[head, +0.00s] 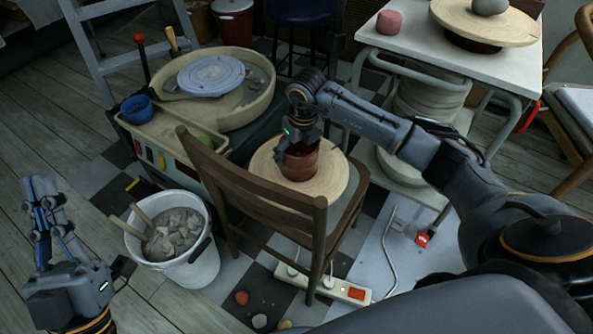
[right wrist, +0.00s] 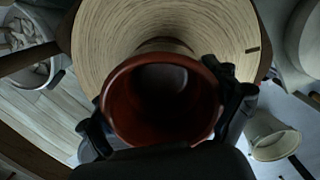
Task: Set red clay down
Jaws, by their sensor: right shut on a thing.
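The red clay (head: 301,162) is a red-brown, hollow, round pot at the wooden disc on the chair. The right wrist view looks into its dark open mouth (right wrist: 161,142). My right gripper (head: 300,140) is shut on the pot, with a finger on either side of its rim. The pale round wooden disc (head: 267,177) lies on the chair seat and surrounds the pot in view; it also shows in the right wrist view (right wrist: 215,30). I cannot tell whether the pot's base touches it. My left gripper (head: 45,195) is open and empty at the far left.
The wooden chair's backrest (head: 250,178) stands in front of the disc. A white bucket (head: 190,268) of grey clay stands left. A potter's wheel (head: 210,74) is behind. A white table (head: 455,65) holds a pink lump (head: 389,22). A power strip (head: 322,283) lies on the floor.

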